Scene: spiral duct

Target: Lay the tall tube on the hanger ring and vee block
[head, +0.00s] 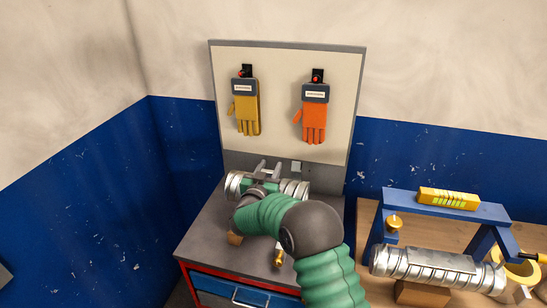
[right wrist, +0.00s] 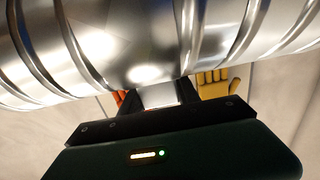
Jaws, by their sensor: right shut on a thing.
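A silver ribbed tube (head: 233,185) is held lengthwise across the view above the grey cabinet top. My right gripper (head: 265,172) is shut on its middle; the gripper body and arm cover part of it. In the right wrist view the tube (right wrist: 140,45) spans the top of the picture, at the dark fingers. A second silver tube (head: 435,268) lies on the wooden bench at right, above a wooden block (head: 423,294), which may be the vee block. A yellow ring (head: 522,272) stands by its right end; I cannot tell if it is the hanger ring. My left gripper is out of view.
A blue frame (head: 440,205) with a yellow level (head: 448,198) on top stands behind the bench tube. The red-edged cabinet (head: 205,240) carries a small wooden block (head: 235,238) and a small yellow item (head: 279,258). A glove board (head: 285,100) rises behind.

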